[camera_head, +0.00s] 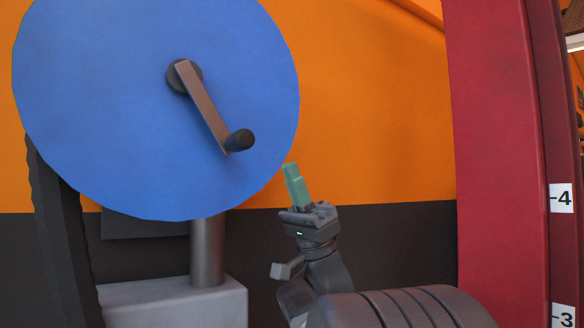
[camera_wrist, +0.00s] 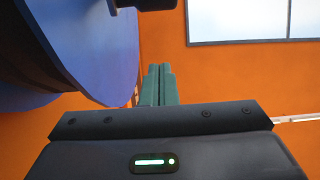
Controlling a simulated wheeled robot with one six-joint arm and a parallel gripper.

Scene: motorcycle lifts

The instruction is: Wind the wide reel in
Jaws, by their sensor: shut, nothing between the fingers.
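The wide reel (camera_head: 110,120) shows as a large blue disc at the left of the head view; it also shows at the upper left of the wrist view (camera_wrist: 95,60). A crank arm (camera_head: 205,108) runs from its hub down and right to a dark knob handle (camera_head: 240,140). My gripper (camera_head: 290,168), with green fingers, points up below and to the right of the knob, apart from it and near the disc's lower right edge. The fingers (camera_wrist: 158,72) are together and hold nothing.
The reel stands on a grey post (camera_head: 207,252) on a pale block (camera_head: 175,302). A dark slanted support (camera_head: 62,245) is at the left. A red column (camera_head: 500,150) with numbered labels stands at the right. Open space lies between reel and column before the orange wall (camera_head: 380,110).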

